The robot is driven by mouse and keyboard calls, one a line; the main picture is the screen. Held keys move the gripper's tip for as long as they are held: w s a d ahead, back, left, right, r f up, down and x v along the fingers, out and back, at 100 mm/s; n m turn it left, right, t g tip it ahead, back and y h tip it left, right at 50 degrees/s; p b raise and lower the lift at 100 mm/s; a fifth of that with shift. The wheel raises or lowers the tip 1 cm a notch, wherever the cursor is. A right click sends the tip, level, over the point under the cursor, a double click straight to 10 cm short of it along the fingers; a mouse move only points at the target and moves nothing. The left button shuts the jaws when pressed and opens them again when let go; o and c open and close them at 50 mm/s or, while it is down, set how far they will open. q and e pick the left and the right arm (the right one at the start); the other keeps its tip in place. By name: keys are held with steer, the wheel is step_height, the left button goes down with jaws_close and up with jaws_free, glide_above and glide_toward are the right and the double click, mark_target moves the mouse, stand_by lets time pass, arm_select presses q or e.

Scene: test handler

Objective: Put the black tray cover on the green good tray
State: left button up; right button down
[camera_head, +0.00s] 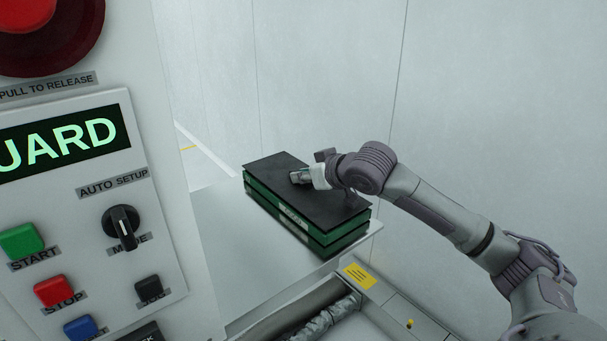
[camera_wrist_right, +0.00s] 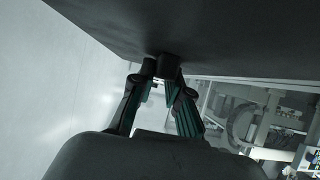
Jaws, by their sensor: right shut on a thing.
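The black tray cover (camera_head: 270,169) is a flat dark plate over a stack of green trays with dark layers between them. The upper green tray (camera_head: 292,214) lies right below the cover and roughly in line with it. I cannot tell whether the two touch all round. My right gripper (camera_head: 299,177) is over the middle of the cover. In the right wrist view the fingers (camera_wrist_right: 165,84) are shut on a small black knob (camera_wrist_right: 169,66) on the cover, whose dark face (camera_wrist_right: 220,35) fills the upper part. My left gripper is not in view.
The stack stands on a pale metal shelf (camera_head: 222,222). A control panel (camera_head: 165,240) with buttons and a mode knob stands close at the left. A pale wall (camera_head: 320,80) is behind. A yellow label (camera_head: 359,275) and a pipe lie below the shelf's front edge.

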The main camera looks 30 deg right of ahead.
steer(key=shift+r+p, duration=0.1)
steer(key=shift+p, duration=0.55)
stand_by(0.8)
steer(key=shift+f, duration=0.7)
stand_by(1.2)
stand_by(0.3)
steer(key=c, duration=1.3)
jaws_free()
steer(key=shift+r+p, duration=1.05)
steer(key=shift+p, duration=0.3)
